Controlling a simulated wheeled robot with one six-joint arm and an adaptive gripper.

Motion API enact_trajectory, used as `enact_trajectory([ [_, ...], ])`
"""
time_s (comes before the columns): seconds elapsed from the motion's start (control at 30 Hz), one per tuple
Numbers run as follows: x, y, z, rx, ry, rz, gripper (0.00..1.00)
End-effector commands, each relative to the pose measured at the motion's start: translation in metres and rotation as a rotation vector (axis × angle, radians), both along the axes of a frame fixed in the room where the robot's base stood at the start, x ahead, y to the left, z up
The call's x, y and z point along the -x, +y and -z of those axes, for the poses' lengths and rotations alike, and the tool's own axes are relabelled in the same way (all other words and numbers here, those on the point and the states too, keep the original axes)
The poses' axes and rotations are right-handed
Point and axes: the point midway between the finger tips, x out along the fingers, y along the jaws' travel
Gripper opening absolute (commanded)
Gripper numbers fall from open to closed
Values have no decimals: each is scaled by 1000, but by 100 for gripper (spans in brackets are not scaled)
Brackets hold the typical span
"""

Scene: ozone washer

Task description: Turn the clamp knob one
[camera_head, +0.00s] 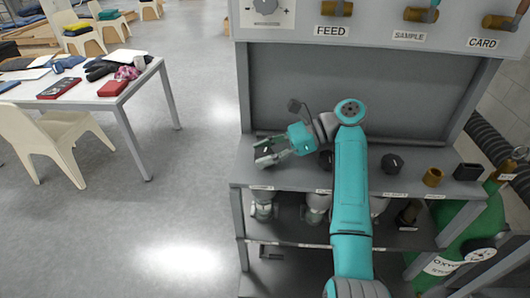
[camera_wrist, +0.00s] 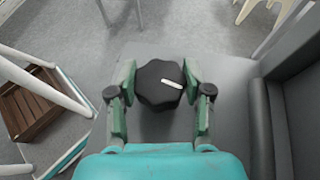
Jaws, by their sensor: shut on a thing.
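A black, many-sided knob (camera_wrist: 159,84) with a white pointer mark shows in the wrist view, and its label cannot be read. The mark points to the right and slightly down. My gripper (camera_wrist: 158,92) has one finger on each side of the knob and is shut on it. In the head view my gripper (camera_head: 267,152) is at the left end of the grey shelf (camera_head: 375,182), and its fingers mostly hide the knob there.
Another black knob (camera_head: 392,163), a brass fitting (camera_head: 433,177) and a black block (camera_head: 467,171) stand along the shelf to the right. A back panel (camera_head: 345,85) rises behind. A white table (camera_head: 140,88) stands at left.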

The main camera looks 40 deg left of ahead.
Motion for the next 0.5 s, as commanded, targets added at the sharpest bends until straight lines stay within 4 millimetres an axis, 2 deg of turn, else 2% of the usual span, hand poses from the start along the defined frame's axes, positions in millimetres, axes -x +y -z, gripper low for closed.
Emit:
enact_trajectory([
  [0.23,0,-1,2,4,1,0,15],
  [0.27,0,0,2,4,1,0,55],
  [0.3,0,0,2,3,2,0,65],
  [0.37,0,0,2,3,1,1,76],
  [0.5,0,0,1,2,1,1,76],
])
